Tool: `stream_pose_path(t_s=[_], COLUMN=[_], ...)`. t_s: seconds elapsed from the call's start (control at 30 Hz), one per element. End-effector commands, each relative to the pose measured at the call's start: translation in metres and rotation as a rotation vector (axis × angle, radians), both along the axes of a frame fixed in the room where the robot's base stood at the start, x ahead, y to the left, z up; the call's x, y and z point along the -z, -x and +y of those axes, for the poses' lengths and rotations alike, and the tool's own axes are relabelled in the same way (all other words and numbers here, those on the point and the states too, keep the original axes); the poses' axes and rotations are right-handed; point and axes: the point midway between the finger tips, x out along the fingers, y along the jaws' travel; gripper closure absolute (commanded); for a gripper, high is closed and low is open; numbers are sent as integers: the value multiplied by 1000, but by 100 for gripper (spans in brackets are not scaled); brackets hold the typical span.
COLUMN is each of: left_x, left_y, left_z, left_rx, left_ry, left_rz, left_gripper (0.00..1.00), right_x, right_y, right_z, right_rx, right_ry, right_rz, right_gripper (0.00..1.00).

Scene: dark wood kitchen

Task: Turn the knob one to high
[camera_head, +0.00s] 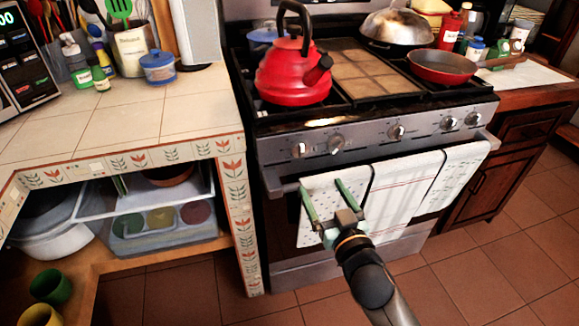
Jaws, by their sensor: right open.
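The stove (284,281) stands in the middle, with a row of several silver knobs on its steel front panel (366,138). The leftmost knob (299,150) is at the panel's left end, with another knob (337,142) to its right. Further knobs (396,132) sit to the right. Which one is knob one and what setting each has are too small to tell. My right gripper (322,200) is open and empty in front of the towels, below the two left knobs and apart from them. My left gripper is not in view.
Towels (400,198) hang on the oven handle right behind my gripper. A red kettle (293,76), a red pan (442,66) and a metal lid (396,26) are on the stove top. A tiled counter (120,119) adjoins at left. The floor (485,262) at lower right is clear.

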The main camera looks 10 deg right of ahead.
Motion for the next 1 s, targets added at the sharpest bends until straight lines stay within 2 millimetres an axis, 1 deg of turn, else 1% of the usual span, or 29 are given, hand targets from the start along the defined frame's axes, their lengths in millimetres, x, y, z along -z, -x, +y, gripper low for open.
stream_pose_path(t_s=[0.03,0.17,0.27,0.37,0.7,0.9,1.0], left_x=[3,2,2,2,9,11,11], left_y=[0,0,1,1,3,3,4], left_z=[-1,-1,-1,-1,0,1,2], left_rx=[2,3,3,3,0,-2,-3], left_ry=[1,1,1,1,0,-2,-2], left_rz=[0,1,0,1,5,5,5], left_gripper=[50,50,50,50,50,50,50], right_x=[-1,-5,-5,-5,-4,-4,-4], right_y=[-2,-7,-17,-32,-91,-116,-123], right_z=[0,0,0,1,3,4,4], right_rx=[2,3,2,2,3,2,2], right_ry=[1,-1,-1,1,0,0,-1], right_rz=[-12,-20,-21,-20,-18,-18,-17], right_gripper=[14,14,14,14,14,14,14])
